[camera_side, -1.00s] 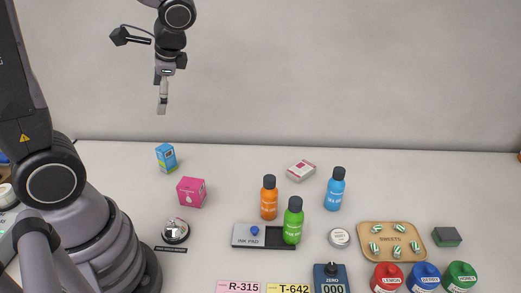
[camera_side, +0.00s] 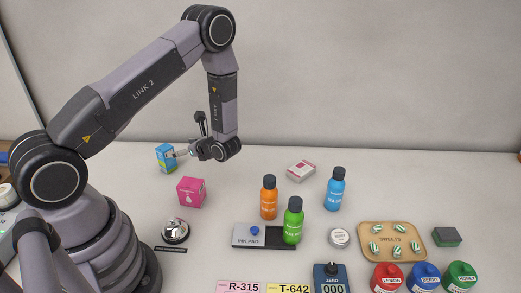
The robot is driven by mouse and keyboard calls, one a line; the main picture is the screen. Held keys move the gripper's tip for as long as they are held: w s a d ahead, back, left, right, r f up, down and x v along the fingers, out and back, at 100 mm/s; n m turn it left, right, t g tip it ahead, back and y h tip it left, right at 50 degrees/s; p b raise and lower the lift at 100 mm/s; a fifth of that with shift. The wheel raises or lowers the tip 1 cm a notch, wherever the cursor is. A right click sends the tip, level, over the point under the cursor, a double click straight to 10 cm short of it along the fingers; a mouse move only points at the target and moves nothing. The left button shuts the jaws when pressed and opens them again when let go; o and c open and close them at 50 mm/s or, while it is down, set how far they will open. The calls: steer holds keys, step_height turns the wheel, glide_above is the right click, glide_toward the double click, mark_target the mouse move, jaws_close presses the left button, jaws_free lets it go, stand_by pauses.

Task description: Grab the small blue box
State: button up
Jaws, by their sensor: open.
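The small blue box (camera_side: 163,158) stands upright at the back left of the counter, blue with a green-yellow lower part. My gripper (camera_side: 180,153) is low, pointing left, with its fingertips at the right side of the box. The fingers are open; they overlap the box's right edge in this view, and I cannot tell whether they touch it or stand around it.
A pink box (camera_side: 191,192) stands just in front of my gripper. A bell (camera_side: 175,231), an orange bottle (camera_side: 269,198), a green bottle (camera_side: 293,221) and a blue bottle (camera_side: 335,189) are nearby. A white-pink box (camera_side: 301,170) lies to the right. The back strip of counter is clear.

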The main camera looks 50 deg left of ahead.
mark_target(166, 149)
steer(key=x, duration=1)
steer(key=shift+s+f, duration=0.15)
steer(key=shift+f, duration=0.1)
steer(key=c, duration=1.3)
steer(key=shift+o, duration=0.2)
